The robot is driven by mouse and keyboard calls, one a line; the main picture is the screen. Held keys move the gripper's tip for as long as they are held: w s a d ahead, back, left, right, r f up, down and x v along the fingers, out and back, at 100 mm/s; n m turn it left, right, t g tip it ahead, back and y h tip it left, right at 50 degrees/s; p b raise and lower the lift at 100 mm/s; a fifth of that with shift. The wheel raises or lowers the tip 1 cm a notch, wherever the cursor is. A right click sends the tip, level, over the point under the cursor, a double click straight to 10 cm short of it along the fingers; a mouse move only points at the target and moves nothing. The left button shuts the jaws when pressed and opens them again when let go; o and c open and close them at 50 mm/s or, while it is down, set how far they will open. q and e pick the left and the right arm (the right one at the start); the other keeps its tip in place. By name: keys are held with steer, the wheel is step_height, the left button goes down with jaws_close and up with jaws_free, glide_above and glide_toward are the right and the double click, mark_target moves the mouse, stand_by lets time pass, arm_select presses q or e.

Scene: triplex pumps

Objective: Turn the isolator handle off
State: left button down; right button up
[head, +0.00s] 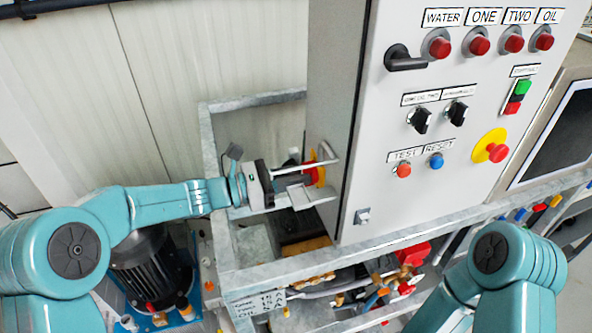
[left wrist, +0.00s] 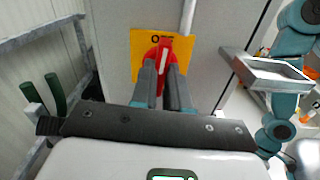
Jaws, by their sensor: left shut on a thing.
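The isolator handle (head: 309,175) is red and sits on a yellow plate (head: 320,172) on the left side wall of the grey control cabinet (head: 345,150). In the left wrist view the red handle (left wrist: 165,54) stands upright in the picture, with a pale stripe down it, in front of the yellow plate (left wrist: 143,45). My left gripper (head: 301,178) is at the handle.
A galvanised frame (head: 222,240) surrounds the cabinet base. The front panel carries buttons, switches and a red emergency stop (head: 496,152). A dark motor (head: 150,270) stands at lower left.

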arm_select(q)
steer(key=shift+f+n+p, duration=0.1)
steer(key=shift+n+p, duration=0.2)
steer(key=shift+n, duration=0.3)
steer(key=c, duration=1.1)
jaws_free()
steer(key=shift+a, duration=0.1)
steer(key=b+v, duration=0.4)
steer(key=v, duration=1.2)
steer(key=shift+a, duration=0.15)
steer(key=shift+s, duration=0.1)
